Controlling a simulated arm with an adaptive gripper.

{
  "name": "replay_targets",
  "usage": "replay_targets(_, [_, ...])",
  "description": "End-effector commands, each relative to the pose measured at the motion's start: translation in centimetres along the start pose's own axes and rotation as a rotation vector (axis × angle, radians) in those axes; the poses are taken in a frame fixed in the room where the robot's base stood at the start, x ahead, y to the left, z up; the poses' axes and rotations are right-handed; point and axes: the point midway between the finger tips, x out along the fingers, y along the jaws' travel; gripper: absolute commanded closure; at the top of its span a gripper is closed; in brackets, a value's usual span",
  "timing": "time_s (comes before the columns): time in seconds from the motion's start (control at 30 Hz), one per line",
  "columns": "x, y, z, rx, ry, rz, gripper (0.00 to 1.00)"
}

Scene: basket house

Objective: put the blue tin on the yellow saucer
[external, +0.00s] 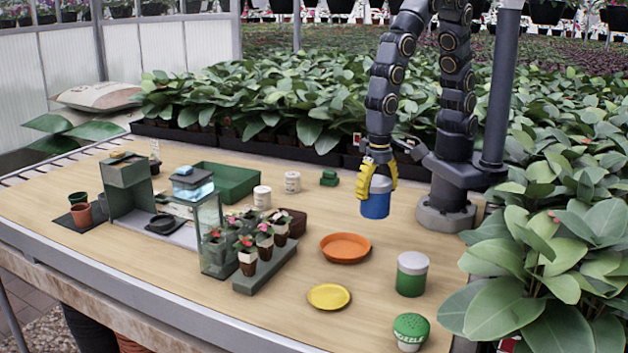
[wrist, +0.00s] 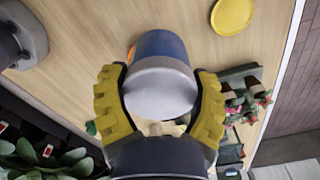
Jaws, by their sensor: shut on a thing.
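The blue tin (external: 376,205) has a grey-white top and is held above the table, behind and right of the orange saucer. My gripper (external: 377,178) has yellow fingers and is shut on the tin near its top. In the wrist view the tin (wrist: 160,48) sits between the two yellow fingers of my gripper (wrist: 160,98), its pale top towards the camera. The yellow saucer (external: 328,297) lies empty near the table's front edge, apart from the tin. It also shows at the top of the wrist view (wrist: 232,14).
An orange saucer (external: 345,248) lies between the tin and the yellow saucer. A green tin with a pale lid (external: 411,275) and a green-topped shaker (external: 410,331) stand to the right. A rack of potted flowers (external: 265,270) stands left of the saucers.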

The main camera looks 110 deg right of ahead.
Motion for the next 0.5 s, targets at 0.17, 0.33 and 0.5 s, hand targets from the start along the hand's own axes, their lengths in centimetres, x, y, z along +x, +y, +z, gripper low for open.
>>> replay_targets(0.17, [1.0, -2.4, 0.7, -0.003, -0.002, -0.002, 0.67])
replay_targets(0.33, [2.7, -5.8, 1.2, -0.004, -0.001, -0.001, 0.67])
replay_targets(0.5, [4.0, -9.1, 1.7, -0.004, -0.001, -0.003, 0.67])
